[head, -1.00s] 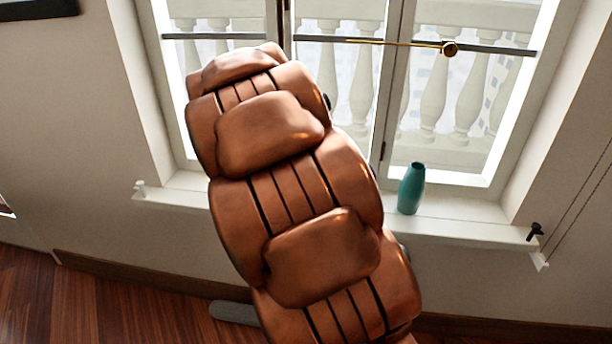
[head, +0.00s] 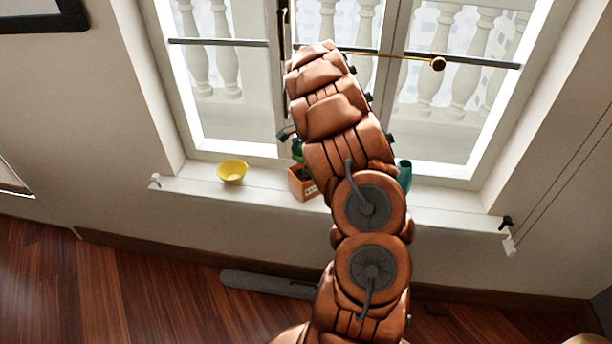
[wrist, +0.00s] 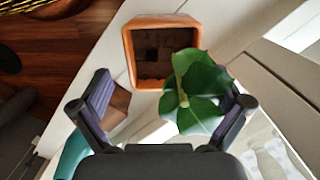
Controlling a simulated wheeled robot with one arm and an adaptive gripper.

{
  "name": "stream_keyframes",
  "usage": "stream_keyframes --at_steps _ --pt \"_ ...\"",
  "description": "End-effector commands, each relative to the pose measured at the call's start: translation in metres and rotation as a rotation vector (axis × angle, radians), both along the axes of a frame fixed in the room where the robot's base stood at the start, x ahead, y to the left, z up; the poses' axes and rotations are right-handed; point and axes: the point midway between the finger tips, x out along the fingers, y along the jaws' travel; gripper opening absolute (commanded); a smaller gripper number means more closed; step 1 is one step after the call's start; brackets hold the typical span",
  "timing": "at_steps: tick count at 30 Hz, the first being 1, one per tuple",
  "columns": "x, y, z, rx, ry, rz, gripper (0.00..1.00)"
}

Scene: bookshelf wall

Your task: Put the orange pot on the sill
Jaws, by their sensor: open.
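The orange pot (head: 300,187) stands on the white window sill (head: 268,186), just left of my arm, which hides its right side. A green plant shows above it in the head view. In the wrist view the pot (wrist: 129,52) is seen from above, square-rimmed and with dark soil inside. Green leaves (wrist: 200,90) hang from its near right corner, toward my right finger. My gripper (wrist: 165,95) is open, its fingers apart on the near side of the pot. I see nothing held between them. My arm hides most of the gripper in the head view.
A yellow bowl (head: 232,171) sits on the sill to the left. A teal vase (head: 404,176) stands just right of my arm, mostly hidden. A brown block-like thing (wrist: 117,106) shows beside my left finger. The sill is clear farther right. Window panes rise behind.

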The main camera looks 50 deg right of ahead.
Motion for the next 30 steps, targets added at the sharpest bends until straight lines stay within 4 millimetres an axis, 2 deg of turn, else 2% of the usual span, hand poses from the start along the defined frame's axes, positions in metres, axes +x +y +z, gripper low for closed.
stream_keyframes --at_steps 14,24,30 --pt "0.001 0.0 -0.035 0.001 0.0 -0.006 1.0" --pt "0.003 0.001 -0.071 0.002 -0.001 -0.004 1.0" --pt "0.003 0.002 -0.078 0.001 -0.002 -0.004 1.0"
